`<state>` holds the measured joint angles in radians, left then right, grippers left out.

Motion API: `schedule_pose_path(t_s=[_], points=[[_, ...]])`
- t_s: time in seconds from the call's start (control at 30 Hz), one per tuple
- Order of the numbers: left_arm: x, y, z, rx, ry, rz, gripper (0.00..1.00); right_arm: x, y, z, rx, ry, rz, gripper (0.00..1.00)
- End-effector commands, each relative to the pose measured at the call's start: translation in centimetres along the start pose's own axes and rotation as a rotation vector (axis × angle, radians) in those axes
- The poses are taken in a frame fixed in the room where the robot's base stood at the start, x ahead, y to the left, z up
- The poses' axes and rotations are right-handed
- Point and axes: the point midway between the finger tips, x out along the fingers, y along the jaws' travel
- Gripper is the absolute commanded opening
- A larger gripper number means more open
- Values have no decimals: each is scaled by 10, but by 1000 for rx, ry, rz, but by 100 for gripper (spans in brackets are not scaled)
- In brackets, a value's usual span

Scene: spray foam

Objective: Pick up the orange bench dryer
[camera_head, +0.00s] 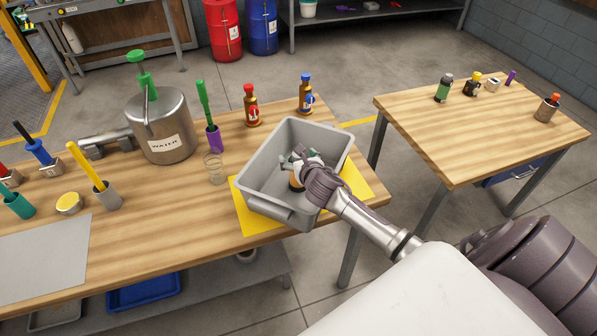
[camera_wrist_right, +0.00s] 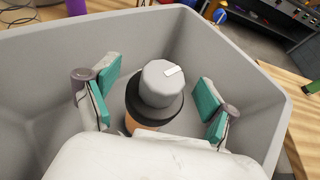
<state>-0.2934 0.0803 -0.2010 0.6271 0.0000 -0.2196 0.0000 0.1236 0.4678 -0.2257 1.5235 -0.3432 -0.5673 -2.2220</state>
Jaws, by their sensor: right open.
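The orange bench dryer (camera_head: 295,184) stands inside a grey bin on the wooden table. In the right wrist view its grey, knob-like top (camera_wrist_right: 160,84) with a white mark and a dark collar show. Only a little of the orange body is visible below the collar; the rest is hidden. My right gripper (camera_head: 299,162) reaches down into the bin over the dryer. In the right wrist view the right gripper (camera_wrist_right: 156,97) is open, with one teal-padded finger on each side of the dryer's top and gaps between. My left gripper is not in view.
The grey bin (camera_head: 341,150) has high walls around my right gripper and sits on a yellow mat (camera_head: 249,222). A clear glass (camera_head: 214,168), a metal water pot (camera_head: 165,125) and brown bottles stand nearby. A second table (camera_head: 462,135) is at the right.

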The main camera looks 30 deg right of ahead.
Motion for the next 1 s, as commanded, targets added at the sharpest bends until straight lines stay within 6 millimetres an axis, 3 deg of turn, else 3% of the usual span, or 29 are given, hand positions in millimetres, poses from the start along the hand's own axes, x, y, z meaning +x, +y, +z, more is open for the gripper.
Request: schedule_pose_path(t_s=[0.13,0.43,0.9,0.93,1.0], points=[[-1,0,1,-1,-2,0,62,17,0,0,1,0,0,85],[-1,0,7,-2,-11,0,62,20,0,0,0,0,1,83],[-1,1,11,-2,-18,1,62,20,0,0,0,0,1,5],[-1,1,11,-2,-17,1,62,20,0,0,0,0,0,0],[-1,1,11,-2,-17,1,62,20,0,0,0,0,0,0]])
